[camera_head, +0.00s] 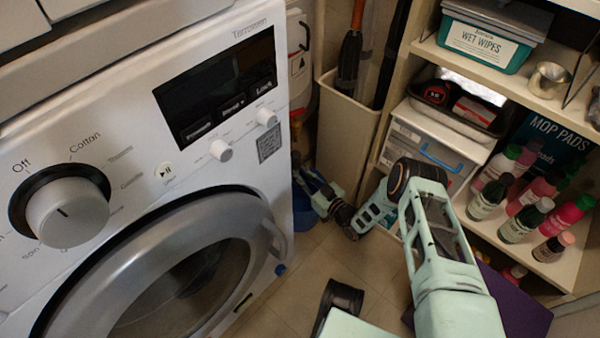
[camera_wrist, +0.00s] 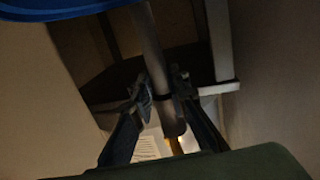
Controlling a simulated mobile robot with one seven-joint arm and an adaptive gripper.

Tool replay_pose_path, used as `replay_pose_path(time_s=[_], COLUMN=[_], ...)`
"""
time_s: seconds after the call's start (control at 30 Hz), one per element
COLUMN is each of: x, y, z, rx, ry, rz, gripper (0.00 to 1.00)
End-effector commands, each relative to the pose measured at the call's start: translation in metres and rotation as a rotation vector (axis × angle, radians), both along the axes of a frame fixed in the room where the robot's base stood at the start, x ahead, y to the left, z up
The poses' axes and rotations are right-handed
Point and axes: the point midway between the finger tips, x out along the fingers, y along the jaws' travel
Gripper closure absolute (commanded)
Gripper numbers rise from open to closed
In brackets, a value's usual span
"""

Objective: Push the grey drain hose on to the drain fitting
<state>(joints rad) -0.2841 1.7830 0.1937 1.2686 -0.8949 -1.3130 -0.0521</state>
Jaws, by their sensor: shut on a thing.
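The grey drain hose (camera_wrist: 152,55) runs down through the middle of the dim wrist view. My gripper (camera_wrist: 160,93) is shut on it, with one finger on each side and the hose's lower end standing out past the fingers. A small yellowish piece (camera_wrist: 176,146) shows just beyond that end. I cannot tell whether it is the drain fitting or whether the hose touches it. In the head view my gripper (camera_head: 312,190) reaches low into the gap beside the washing machine (camera_head: 215,150); the hose and fitting cannot be made out there.
A blue rounded thing (camera_wrist: 60,8) crosses the wrist view's top left. A beige bin (camera_head: 345,125) with long handles stands behind my arm. Shelves (camera_head: 480,65) at the right hold bottles (camera_head: 490,195), a wet wipes box (camera_head: 487,40) and a metal cup (camera_head: 548,79). Some tiled floor (camera_head: 310,265) is clear.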

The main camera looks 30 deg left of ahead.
Motion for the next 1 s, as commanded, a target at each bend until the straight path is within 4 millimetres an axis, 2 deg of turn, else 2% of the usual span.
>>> replay_pose_path(time_s=[0.27,0.8,1.0], x=[0.0,0.0,0.0], y=[-0.001,-0.001,-0.001], z=[0.011,0.052,0.056], rx=[0.001,0.001,0.001], ry=[-0.002,-0.002,-0.001], rz=[0.004,0.003,0.004], gripper=[1.0,1.0,1.0])
